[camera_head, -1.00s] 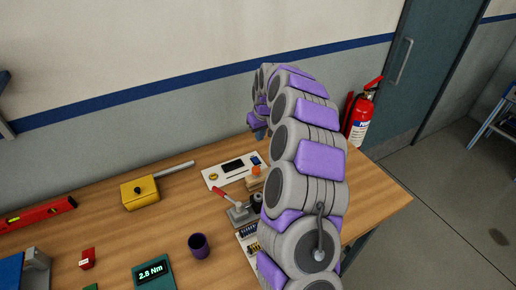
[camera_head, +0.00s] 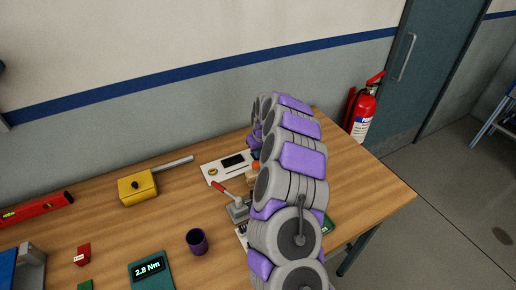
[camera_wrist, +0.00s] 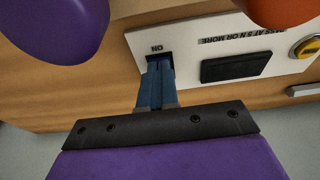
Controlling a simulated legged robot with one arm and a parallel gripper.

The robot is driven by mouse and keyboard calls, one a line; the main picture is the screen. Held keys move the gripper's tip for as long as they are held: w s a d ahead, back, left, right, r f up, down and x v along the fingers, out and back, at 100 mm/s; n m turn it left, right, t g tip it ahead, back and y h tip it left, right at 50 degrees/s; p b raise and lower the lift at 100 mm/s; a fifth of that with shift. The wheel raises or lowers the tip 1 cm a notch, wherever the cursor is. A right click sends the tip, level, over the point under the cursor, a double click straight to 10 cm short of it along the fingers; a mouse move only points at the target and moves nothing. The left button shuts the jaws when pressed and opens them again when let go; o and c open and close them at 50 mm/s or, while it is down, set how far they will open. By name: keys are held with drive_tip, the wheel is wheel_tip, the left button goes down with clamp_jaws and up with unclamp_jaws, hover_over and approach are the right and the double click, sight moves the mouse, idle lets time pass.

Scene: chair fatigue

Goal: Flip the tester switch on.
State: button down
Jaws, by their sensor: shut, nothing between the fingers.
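The tester's white panel (camera_head: 211,180) lies at the back of the bench in the head view, left of my arm. In the wrist view, the panel (camera_wrist: 190,40) shows upside down, with an "ON" label and a dark switch opening (camera_wrist: 158,58) below it. My gripper (camera_wrist: 158,72) has its blue fingers together, with the tips at this opening. The fingers hide most of the switch, so its position and any contact cannot be told. In the head view my arm hides most of the gripper.
A black display (camera_wrist: 236,66) and yellow button (camera_wrist: 307,46) are on the panel. An orange rounded part (camera_wrist: 282,10) is close by. A red-handled lever device (camera_head: 236,208), purple cup (camera_head: 197,242) and yellow box (camera_head: 138,187) stand on the bench. The bench's right end is clear.

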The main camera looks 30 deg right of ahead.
idle(0.3)
drive_tip(key=shift+s+f, duration=0.1)
drive_tip(key=shift+f, duration=0.05)
drive_tip(key=shift+w, duration=0.2)
drive_tip(key=shift+w+r, duration=0.35)
drive_tip(key=shift+w, duration=0.2)
drive_tip(key=shift+r, duration=0.1)
